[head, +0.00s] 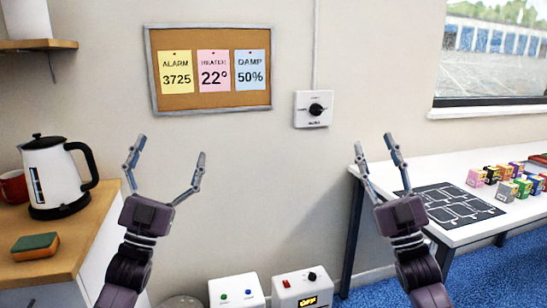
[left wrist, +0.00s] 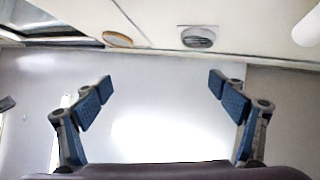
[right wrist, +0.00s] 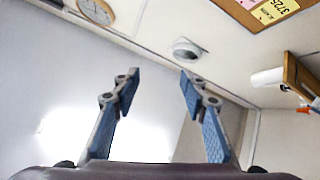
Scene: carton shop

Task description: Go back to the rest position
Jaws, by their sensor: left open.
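My left gripper (head: 166,172) is raised in front of the wall, left of centre in the head view. Its fingers are spread wide with nothing between them, and they also show apart in the left wrist view (left wrist: 165,90). My right gripper (head: 378,152) is raised in front of the wall and the left end of the white table. Its fingers are apart and empty, and the right wrist view (right wrist: 158,85) shows a gap between the blue pads. Both grippers point upward and touch nothing that I can see.
A wooden counter (head: 75,228) at left holds a kettle (head: 55,180), a red mug (head: 14,187) and a sponge (head: 35,246). The white table (head: 460,232) at right holds a black grid mat (head: 450,205) and several small cartons (head: 497,173). Two control boxes (head: 236,291) (head: 302,291) stand low in front.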

